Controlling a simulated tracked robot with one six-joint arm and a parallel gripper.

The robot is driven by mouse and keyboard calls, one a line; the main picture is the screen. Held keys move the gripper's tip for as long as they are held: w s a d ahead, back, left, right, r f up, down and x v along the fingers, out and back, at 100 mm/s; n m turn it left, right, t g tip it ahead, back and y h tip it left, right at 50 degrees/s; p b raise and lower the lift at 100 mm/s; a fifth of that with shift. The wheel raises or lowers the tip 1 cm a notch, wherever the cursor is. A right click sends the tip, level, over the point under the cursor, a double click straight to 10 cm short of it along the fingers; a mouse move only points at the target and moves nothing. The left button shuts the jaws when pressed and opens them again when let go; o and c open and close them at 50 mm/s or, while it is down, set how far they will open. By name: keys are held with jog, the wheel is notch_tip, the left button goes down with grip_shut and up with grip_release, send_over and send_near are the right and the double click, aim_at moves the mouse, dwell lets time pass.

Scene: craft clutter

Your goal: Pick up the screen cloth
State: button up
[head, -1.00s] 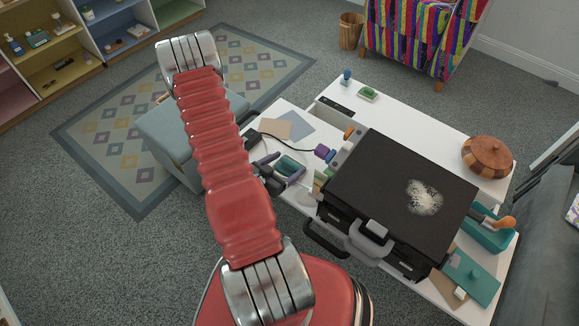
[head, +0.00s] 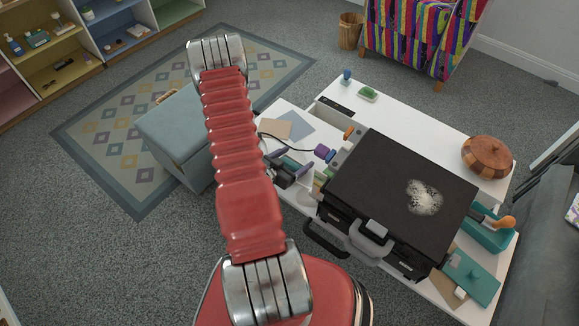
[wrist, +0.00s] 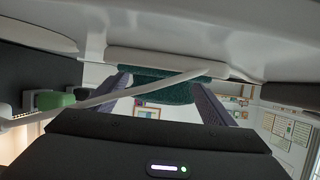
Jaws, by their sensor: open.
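A dark green, textured piece that looks like the screen cloth (wrist: 178,88) shows in the wrist view between my two purple-grey fingers. It lies against a pale edge, and a pale cable crosses in front of it. My gripper (wrist: 165,98) is open around it; I cannot tell whether either finger touches it. In the head view my gripper (head: 295,162) is low at the left part of the white table, beside the black case. There the green piece is mostly hidden by the gripper.
A large black case (head: 375,185) with a whitish patch fills the table's middle. A purple spool (head: 323,152) and a dark cable lie close by my gripper. Paper sheets (head: 275,129) lie behind it. A blue-grey ottoman (head: 180,130) stands left of the table.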

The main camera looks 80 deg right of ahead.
dwell(0.6)
jog(key=c, duration=1.1)
jog(key=shift+d, duration=0.1)
jog(key=shift+r, duration=5)
